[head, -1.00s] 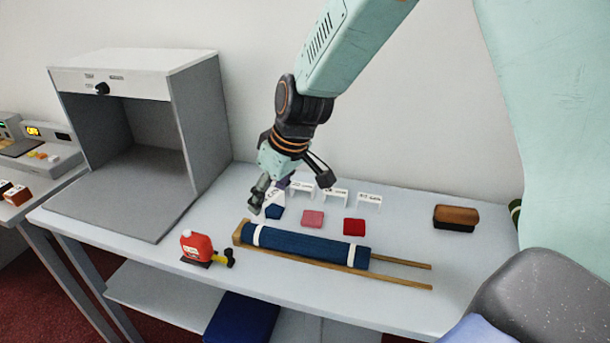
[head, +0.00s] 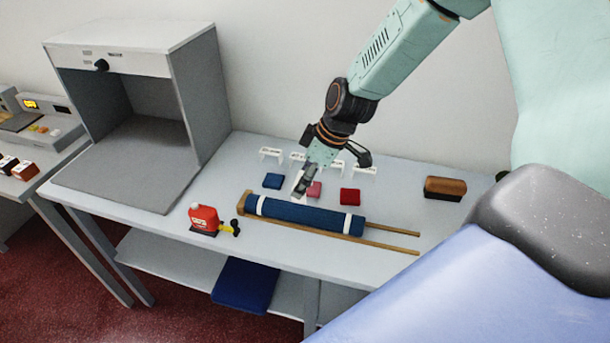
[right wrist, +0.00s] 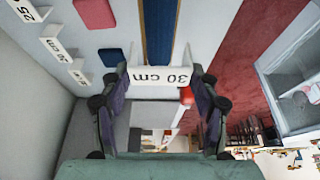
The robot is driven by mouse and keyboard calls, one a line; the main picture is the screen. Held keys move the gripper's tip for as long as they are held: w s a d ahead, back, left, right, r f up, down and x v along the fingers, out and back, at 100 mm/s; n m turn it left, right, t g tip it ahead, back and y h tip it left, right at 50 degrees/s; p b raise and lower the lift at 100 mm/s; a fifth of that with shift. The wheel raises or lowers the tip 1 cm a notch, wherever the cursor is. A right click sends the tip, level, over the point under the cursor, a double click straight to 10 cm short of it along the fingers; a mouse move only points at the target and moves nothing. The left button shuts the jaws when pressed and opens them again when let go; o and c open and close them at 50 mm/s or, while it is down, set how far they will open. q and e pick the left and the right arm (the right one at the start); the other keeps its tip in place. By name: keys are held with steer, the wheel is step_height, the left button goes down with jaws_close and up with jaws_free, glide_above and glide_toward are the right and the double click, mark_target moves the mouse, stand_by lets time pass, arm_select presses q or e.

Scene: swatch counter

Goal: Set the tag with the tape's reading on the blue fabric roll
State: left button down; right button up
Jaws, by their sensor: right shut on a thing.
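The blue fabric roll (head: 300,215) lies in a wooden holder on the counter, with a white band near each end; part of it shows in the right wrist view (right wrist: 160,30). My right gripper (head: 303,190) is shut on a white tag (right wrist: 160,77) reading 30 cm. My left gripper is out of view.
Several other white tags (head: 364,170) stand at the back. A brown brush (head: 445,187) is at right, a grey booth (head: 187,100) at left. Wooden rails (head: 390,247) extend right of the roll.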

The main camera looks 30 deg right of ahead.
mark_target(302, 208)
steer(key=shift+a+f, duration=0.1)
steer(key=shift+f, duration=0.35)
steer(key=shift+f+b, duration=0.25)
steer(key=shift+b, duration=0.2)
steer(key=shift+s+d+f+b, duration=0.1)
steer(key=shift+d+f+b, duration=0.3)
steer(key=shift+f+b, duration=0.35)
steer(key=shift+a+f+b, duration=0.3)
steer(key=shift+f+b, duration=0.25)
steer(key=shift+f, duration=0.2)
steer(key=shift+d+f+b, duration=0.25)
steer(key=shift+f+b, duration=0.75)
steer(key=shift+b, duration=0.05)
steer(key=shift+a+f+b, duration=0.2)
steer(key=shift+f+b, duration=0.65)
steer(key=shift+b, duration=0.1)
steer(key=shift+d+f, duration=0.15)
steer(key=shift+f, duration=0.1)
